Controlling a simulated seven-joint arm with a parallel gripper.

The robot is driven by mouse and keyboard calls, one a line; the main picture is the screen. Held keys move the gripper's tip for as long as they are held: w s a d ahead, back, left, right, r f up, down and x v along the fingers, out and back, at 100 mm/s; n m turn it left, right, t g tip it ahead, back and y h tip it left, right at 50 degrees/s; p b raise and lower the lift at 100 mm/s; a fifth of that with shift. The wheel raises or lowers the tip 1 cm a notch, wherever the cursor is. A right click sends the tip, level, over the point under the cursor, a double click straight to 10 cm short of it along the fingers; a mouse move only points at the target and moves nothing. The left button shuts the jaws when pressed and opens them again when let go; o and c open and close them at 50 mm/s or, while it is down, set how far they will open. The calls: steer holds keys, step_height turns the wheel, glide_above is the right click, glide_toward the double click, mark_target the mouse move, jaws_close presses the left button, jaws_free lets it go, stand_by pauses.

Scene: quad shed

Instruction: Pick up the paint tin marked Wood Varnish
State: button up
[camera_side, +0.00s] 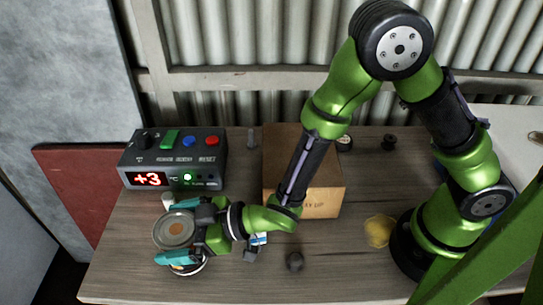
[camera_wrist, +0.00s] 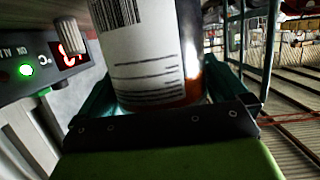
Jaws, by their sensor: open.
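In the wrist view the tin (camera_wrist: 155,60) fills the space between the fingers. It shows a white label with a barcode and lines of small print, and an orange-brown area at its lower right. I cannot read a product name on it. A second round rim (camera_side: 190,269) shows partly under the lower finger; the rest is hidden.
A grey control box (camera_side: 172,160) with a red "+3" display and coloured buttons stands just behind the tin. A cardboard box (camera_side: 322,203) stands behind my forearm. A yellow lump (camera_side: 379,230) and a small dark knob (camera_side: 294,262) sit to the right.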

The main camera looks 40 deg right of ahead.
steer(key=c, duration=1.2)
steer(key=shift+r, duration=0.15)
